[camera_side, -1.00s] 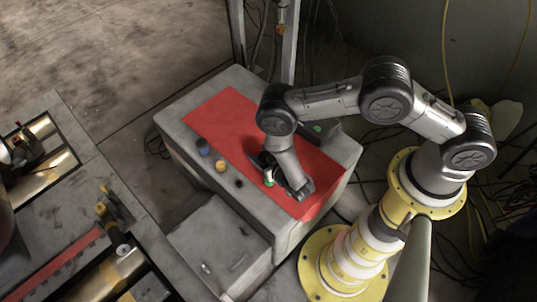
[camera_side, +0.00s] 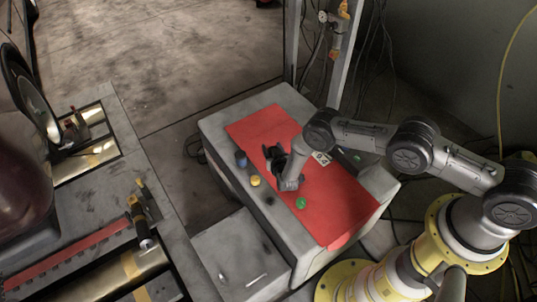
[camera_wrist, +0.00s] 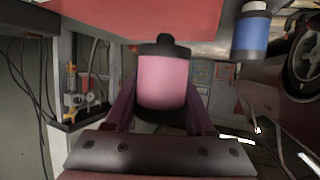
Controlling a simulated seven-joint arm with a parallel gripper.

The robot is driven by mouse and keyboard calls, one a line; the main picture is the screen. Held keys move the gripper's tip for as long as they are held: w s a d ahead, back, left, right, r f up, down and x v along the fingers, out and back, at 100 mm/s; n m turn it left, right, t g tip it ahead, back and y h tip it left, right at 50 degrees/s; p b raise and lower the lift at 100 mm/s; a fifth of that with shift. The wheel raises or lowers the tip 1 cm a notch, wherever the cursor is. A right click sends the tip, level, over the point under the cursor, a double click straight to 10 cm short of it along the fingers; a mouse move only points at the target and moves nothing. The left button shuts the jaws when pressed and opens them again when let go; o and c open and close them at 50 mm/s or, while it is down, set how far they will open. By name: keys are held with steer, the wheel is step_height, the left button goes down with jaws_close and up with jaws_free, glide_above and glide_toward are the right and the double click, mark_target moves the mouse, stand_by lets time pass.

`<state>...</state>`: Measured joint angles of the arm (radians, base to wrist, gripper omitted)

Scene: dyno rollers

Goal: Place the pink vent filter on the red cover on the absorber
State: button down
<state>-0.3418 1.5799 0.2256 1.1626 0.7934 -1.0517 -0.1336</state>
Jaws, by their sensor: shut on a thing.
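The pink vent filter (camera_wrist: 163,82) is a pink cylinder with a black cap, held between the two fingers of my gripper (camera_wrist: 160,108) in the wrist view. In the side view my gripper (camera_side: 274,157) is over the far-left part of the red cover (camera_side: 338,205) and hides the filter there. The cover also shows along the top of the wrist view (camera_wrist: 130,14). It lies on the grey absorber box (camera_side: 285,99). I cannot tell whether the filter touches the cover.
Small blue (camera_side: 240,158), yellow (camera_side: 255,181) and green (camera_side: 300,203) parts stand near the box's left and front side. The blue one also shows in the wrist view (camera_wrist: 251,35). A small patterned tag (camera_side: 321,158) lies on the cover. A post (camera_side: 352,60) stands behind the box.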

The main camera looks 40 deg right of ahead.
steer(key=shift+w+a+f, duration=0.15)
steer(key=shift+w+f, duration=0.9)
steer(key=shift+f, duration=0.3)
steer(key=shift+w+f, duration=0.1)
steer(key=shift+f, duration=1.45)
steer(key=shift+f, duration=0.2)
steer(key=shift+c, duration=1.3)
jaws_free()
steer(key=shift+r, duration=0.1)
